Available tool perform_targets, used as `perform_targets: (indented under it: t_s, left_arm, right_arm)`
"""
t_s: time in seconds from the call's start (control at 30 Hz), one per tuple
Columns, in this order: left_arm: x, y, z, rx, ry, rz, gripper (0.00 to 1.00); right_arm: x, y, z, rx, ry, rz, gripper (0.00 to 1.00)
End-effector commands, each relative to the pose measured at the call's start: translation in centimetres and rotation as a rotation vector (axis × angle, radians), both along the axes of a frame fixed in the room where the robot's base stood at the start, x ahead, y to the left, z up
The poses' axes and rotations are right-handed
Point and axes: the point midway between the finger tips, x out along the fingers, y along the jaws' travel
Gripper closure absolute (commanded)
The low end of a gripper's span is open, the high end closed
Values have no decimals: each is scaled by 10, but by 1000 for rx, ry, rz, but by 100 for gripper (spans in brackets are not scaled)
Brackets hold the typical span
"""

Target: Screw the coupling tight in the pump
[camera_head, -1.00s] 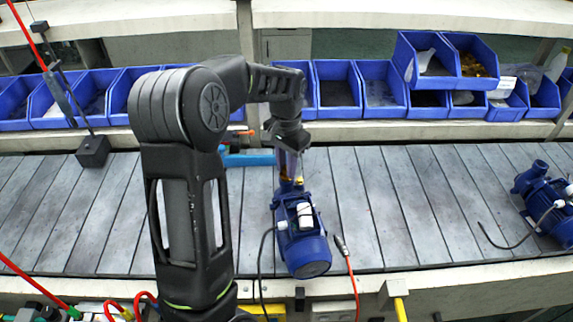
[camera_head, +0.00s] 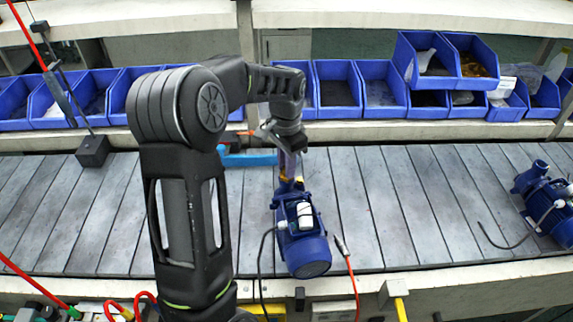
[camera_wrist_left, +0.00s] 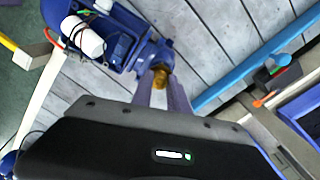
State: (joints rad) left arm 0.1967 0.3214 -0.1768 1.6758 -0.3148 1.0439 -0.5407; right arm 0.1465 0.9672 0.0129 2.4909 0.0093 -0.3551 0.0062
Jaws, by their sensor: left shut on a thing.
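The blue pump (camera_head: 301,235) stands on the grey slatted conveyor, with a white box on its motor. It also shows at the upper left of the left wrist view (camera_wrist_left: 120,40). The brass coupling (camera_wrist_left: 161,76) sits at the pump's port, between the fingertips in the left wrist view. My left gripper (camera_wrist_left: 160,90) is shut on the coupling, its fingers reaching down to the pump's far end. In the head view the left gripper (camera_head: 290,172) partly hides the coupling. How deep the coupling sits in the port cannot be told. My right gripper is not in view.
A second blue pump (camera_head: 546,205) with a loose cable stands at the right. A blue bar-shaped thing (camera_head: 248,158) lies behind the gripper. Blue bins (camera_head: 338,90) line the shelf at the back. The conveyor between the two pumps is mostly clear.

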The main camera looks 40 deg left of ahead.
Motion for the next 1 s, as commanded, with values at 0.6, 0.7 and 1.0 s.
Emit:
perform_targets:
  t_s: [0.6,0.7,1.0]
  left_arm:
    - [0,0,0,-1,0,-314,100]
    - [0,0,0,0,0,-359,100]
    - [0,0,0,0,0,-398,100]
  right_arm:
    - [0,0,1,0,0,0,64]
    - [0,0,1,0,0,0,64]
    - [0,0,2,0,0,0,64]
